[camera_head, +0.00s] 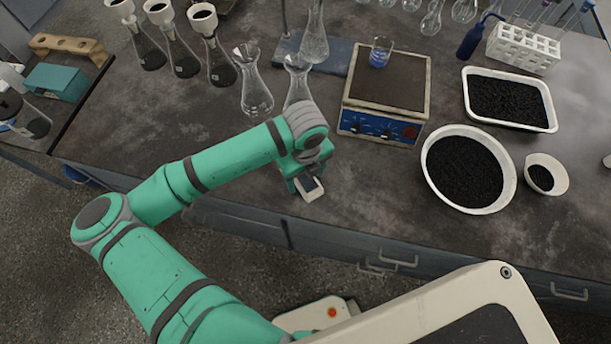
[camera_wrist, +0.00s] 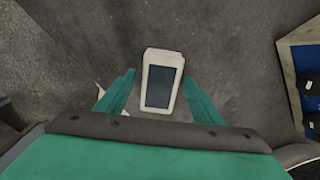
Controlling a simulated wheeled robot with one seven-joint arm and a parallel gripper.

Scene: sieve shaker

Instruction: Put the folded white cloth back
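I cannot make out a folded white cloth in either view. A small white block-like thing with a dark rectangular panel on top (camera_wrist: 161,82) lies at the front of the bench; it also shows in the head view (camera_head: 312,194), partly hidden by my gripper. My gripper (camera_wrist: 160,78) points down over it with its two green fingers apart, one on each side. Narrow gaps show between the fingers and the white thing. In the head view my gripper (camera_head: 304,184) is low near the bench's front edge.
A blue-fronted hotplate (camera_head: 385,95) with a small beaker (camera_head: 381,52) stands behind my gripper on the right. Glass flasks (camera_head: 254,92) stand behind on the left. A round white bowl of black grains (camera_head: 428,160) and a white tray (camera_head: 550,105) are farther right.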

